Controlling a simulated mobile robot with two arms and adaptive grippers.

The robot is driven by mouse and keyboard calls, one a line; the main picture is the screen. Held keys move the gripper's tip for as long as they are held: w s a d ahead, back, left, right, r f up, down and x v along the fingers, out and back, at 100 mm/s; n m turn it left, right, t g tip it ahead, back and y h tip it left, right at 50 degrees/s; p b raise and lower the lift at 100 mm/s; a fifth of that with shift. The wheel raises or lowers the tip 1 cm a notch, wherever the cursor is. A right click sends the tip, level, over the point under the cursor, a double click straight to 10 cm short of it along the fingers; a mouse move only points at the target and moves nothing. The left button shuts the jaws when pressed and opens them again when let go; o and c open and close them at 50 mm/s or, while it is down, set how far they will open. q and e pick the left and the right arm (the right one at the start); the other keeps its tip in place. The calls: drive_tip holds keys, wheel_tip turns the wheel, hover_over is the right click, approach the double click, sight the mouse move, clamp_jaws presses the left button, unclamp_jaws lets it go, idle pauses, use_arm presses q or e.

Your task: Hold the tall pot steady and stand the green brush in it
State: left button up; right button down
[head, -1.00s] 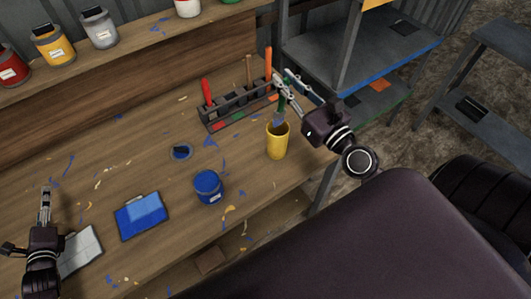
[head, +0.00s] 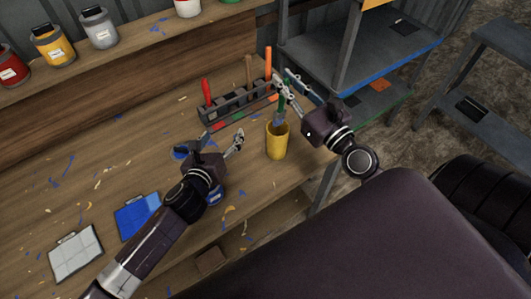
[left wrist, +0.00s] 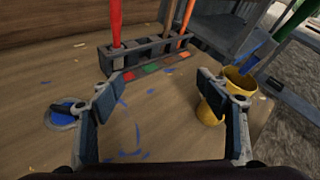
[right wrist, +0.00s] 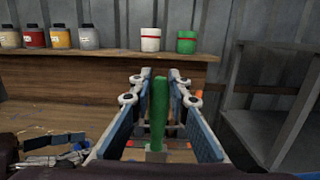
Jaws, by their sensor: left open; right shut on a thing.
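The tall yellow pot (head: 277,141) stands upright near the right end of the bench; it also shows in the left wrist view (left wrist: 208,112). My right gripper (head: 284,86) is shut on the green brush (right wrist: 158,110) by its handle, above the pot. The brush's grey-blue head (head: 279,119) points down at the pot's mouth. My left gripper (head: 222,138) is open and empty, just left of the pot. In the left wrist view its right finger overlaps the pot in the picture; contact is not clear.
A rack (head: 238,105) with red, brown and orange handled tools stands behind the pot. A blue can (head: 216,198) is partly hidden under my left arm. A blue pad (head: 134,218) and a grey one (head: 76,254) lie at the front left.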

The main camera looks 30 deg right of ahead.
sight(274, 139)
use_arm(q)
drive_tip(key=s+d+m+g+h, duration=0.1)
drive_tip(key=s+d+m+g, duration=0.1)
drive_tip(key=s+d+m, duration=0.55)
drive_tip(key=shift+w+d+f+n, duration=0.5)
drive_tip(key=shift+d+f, duration=0.3)
drive_tip(key=shift+d, duration=0.65)
drive_tip(key=shift+w+d+f+n, duration=0.4)
drive_tip(key=shift+w+d+f, duration=0.3)
drive_tip(key=shift+d, duration=0.7)
drive_tip(key=shift+w+d+f+n, duration=0.5)
drive_tip(key=shift+d+f, duration=0.35)
drive_tip(key=shift+d, duration=0.6)
drive_tip(key=c, duration=1.3)
drive_tip(key=shift+c, duration=0.2)
